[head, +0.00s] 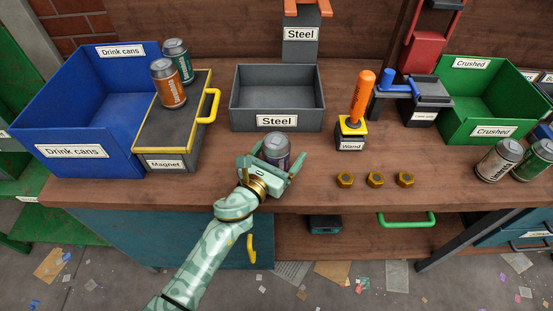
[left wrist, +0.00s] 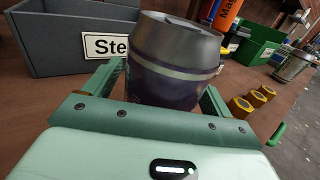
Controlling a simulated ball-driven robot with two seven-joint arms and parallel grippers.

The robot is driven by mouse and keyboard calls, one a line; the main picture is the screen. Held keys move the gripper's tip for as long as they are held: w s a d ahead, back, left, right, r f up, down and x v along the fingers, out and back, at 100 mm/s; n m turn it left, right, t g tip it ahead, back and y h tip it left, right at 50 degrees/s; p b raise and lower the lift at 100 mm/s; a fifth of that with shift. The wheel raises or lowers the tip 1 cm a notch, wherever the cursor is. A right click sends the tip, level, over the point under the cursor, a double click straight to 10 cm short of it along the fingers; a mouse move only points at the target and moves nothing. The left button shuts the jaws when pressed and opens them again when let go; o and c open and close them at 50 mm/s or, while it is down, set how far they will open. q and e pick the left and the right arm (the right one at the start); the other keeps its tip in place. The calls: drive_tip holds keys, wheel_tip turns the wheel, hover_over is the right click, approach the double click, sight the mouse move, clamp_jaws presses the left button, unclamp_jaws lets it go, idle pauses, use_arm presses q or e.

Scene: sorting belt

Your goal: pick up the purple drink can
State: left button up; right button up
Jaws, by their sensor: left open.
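The purple drink can (head: 277,150) stands upright on the wooden bench, in front of the grey bin labelled Steel. It also shows large in the left wrist view (left wrist: 172,65), with a silver top and a dark purple body. My left gripper (head: 278,168) is open, with its fingers on either side of the can. Whether the fingers touch the can I cannot tell. The can's lower part is hidden by the gripper in the left wrist view. My right gripper is not in view.
The Steel bin (head: 250,114) stands just behind the can. A magnet box (head: 150,157) with two cans on top is to the left, beside the blue Drink cans bin (head: 75,155). A wand (head: 351,132) and brass nuts (head: 375,180) are to the right.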

use_arm(q)
drive_tip(key=c, duration=1)
drive_tip(key=shift+r, duration=0.15)
